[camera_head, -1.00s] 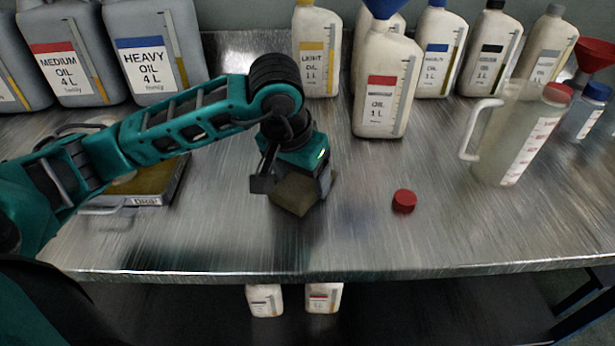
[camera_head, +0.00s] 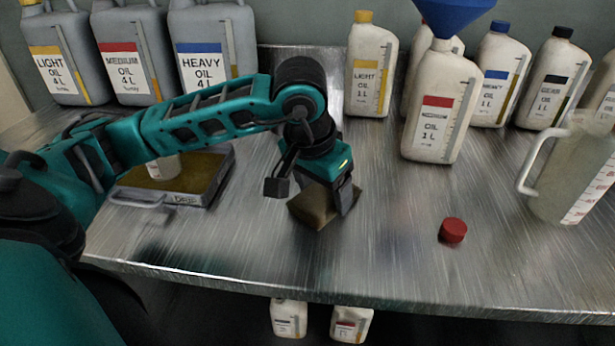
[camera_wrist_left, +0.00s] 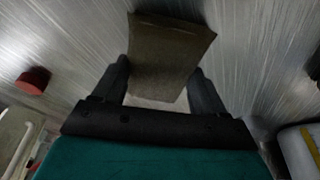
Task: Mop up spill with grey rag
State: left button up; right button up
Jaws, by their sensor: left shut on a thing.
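The grey rag (camera_head: 312,208) looks brownish-grey and is at the middle of the metal bench, under my left gripper (camera_head: 318,200). In the left wrist view the rag (camera_wrist_left: 168,55) lies between the two fingers of my left gripper (camera_wrist_left: 160,85), which is shut on it. The rag is close to the bench top; I cannot tell if it presses on it. No clear edge of a spill shows on the brushed metal; any liquid under the rag is hidden. My right gripper is not in view.
A red cap (camera_head: 453,230) lies right of the rag. A medium oil bottle (camera_head: 438,115) with a blue funnel (camera_head: 455,15) stands behind it. A clear jug (camera_head: 575,180) is at the right. A drip tray (camera_head: 205,192) holding a container is at the left. The front bench is clear.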

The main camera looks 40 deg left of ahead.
aim_at(362, 202)
pick_arm(q)
jog(key=d, duration=0.5)
jog(key=shift+d, duration=0.1)
jog(key=shift+w+a+f, duration=0.1)
jog(key=shift+a, duration=0.15)
jog(key=w+a+b, duration=0.1)
jog(key=a, duration=0.2)
jog(key=w+a+b, duration=0.1)
jog(key=a, duration=0.2)
jog(key=w+a+b, duration=0.1)
jog(key=a, duration=0.2)
jog(key=shift+w+a+b, duration=0.3)
jog(key=shift+w, duration=0.05)
jog(key=d+p, duration=0.1)
jog(key=d, duration=0.8)
jog(key=shift+d, duration=0.5)
jog(key=shift+a, duration=0.2)
jog(key=a, duration=0.1)
jog(key=s+a+b, duration=0.1)
jog(key=a, duration=0.1)
jog(key=s+a, duration=0.1)
jog(key=shift+a+b, duration=0.3)
jog(key=shift+b, duration=0.1)
